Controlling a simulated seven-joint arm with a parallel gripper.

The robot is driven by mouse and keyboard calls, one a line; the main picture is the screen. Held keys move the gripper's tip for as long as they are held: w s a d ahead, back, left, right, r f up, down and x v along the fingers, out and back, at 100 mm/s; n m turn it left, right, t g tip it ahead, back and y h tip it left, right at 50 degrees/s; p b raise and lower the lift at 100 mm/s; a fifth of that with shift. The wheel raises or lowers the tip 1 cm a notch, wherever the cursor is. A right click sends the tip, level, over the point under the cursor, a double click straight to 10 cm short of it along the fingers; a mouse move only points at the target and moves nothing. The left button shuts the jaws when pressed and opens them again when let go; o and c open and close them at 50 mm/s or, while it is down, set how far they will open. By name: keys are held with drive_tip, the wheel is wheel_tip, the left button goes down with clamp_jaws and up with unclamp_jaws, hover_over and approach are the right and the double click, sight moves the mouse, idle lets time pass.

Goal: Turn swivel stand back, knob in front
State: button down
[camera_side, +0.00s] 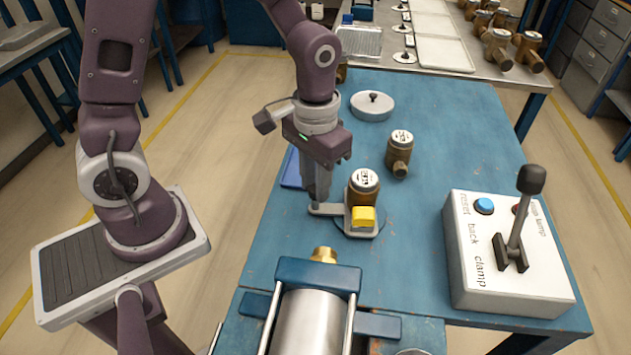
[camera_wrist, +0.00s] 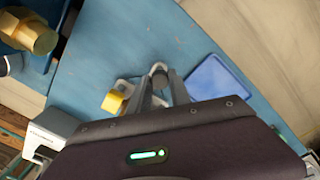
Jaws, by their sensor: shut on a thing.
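The swivel stand (camera_side: 358,226) sits on the blue table, a grey plate on a dark round base. It carries a brown meter (camera_side: 363,190) with a white dial and a yellow block (camera_side: 363,216) on its front side. A grey arm (camera_side: 328,209) reaches left from the plate. My gripper (camera_side: 316,203) points down and is shut on the knob at the end of this arm. In the wrist view my gripper's fingers (camera_wrist: 160,80) close around the grey knob (camera_wrist: 158,67). The yellow block (camera_wrist: 114,102) shows left of them. The fingers partly hide the knob in the side view.
A clamp cylinder with a brass nozzle (camera_side: 324,255) stands in front of the stand. A control box (camera_side: 510,265) with a lever is at right. A blue tray (camera_wrist: 216,90) lies near the table edge.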

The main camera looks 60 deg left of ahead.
drive_tip(key=shift+w+a+m, duration=0.45)
drive_tip(key=shift+m, duration=0.35)
drive_tip(key=c, duration=1.2)
unclamp_jaws()
drive_tip(key=shift+r, duration=0.1)
drive_tip(key=shift+s+r, duration=0.1)
drive_tip(key=shift+r, duration=3.5)
drive_tip(key=s+r+t, duration=0.2)
drive_tip(key=s+r, duration=0.1)
drive_tip(key=s, duration=0.1)
drive_tip(key=s+a+r+t, duration=0.1)
drive_tip(key=s+r, duration=0.2)
drive_tip(key=s, duration=0.2)
drive_tip(key=s+r+t, duration=0.2)
drive_tip(key=s+r, duration=0.1)
drive_tip(key=s, duration=0.1)
drive_tip(key=shift+s+a+r+t, duration=0.2)
drive_tip(key=shift+a+r+t, duration=0.1)
drive_tip(key=shift+a+r, duration=0.05)
